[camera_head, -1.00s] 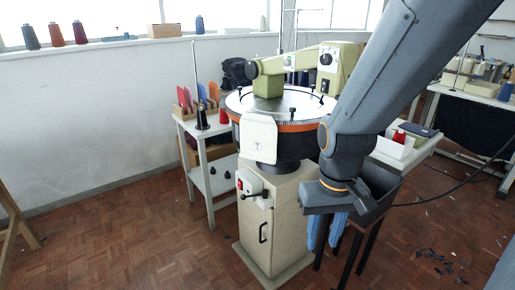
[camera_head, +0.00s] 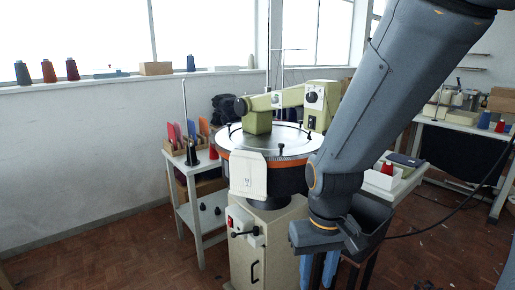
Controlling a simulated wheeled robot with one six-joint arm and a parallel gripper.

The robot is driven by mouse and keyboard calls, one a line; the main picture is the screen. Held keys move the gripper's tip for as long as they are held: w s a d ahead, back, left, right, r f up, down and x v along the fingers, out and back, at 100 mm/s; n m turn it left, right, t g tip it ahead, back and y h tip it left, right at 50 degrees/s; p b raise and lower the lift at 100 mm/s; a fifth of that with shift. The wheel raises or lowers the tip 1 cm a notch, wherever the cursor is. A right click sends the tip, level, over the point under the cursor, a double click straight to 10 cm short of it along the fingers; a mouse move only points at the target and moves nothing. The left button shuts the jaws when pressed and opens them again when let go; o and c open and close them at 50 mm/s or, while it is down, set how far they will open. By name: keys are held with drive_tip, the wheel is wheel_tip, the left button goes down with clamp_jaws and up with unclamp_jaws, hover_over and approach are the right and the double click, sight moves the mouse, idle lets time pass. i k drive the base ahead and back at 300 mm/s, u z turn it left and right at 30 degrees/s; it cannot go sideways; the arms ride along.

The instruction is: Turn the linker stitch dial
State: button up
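The linker is a round machine with a metal plate (camera_head: 262,141) and orange rim on a cream cabinet (camera_head: 268,262). Its green head (camera_head: 322,99) carries a small dark round dial (camera_head: 312,97) on the face toward me. A dark knob (camera_head: 240,107) sits at the left end of the green arm (camera_head: 278,99). My gripper (camera_head: 318,272) hangs pointing down to the right of the cabinet, well below and away from the dial. Its two light blue fingers show a gap with nothing visible between them. The fingertips are cut off by the lower picture edge.
A white side table (camera_head: 198,165) with cones stands left of the linker. A white table (camera_head: 408,180) with a red cone is behind my arm. The floor at left (camera_head: 110,235) is clear.

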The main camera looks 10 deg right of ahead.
sight(311, 97)
drive_tip(key=k, duration=1.3)
drive_tip(key=u, duration=0.75)
drive_tip(key=i, duration=1.25)
drive_tip(key=z, duration=0.4)
drive_tip(key=i, duration=0.65)
drive_tip(key=z, duration=0.6)
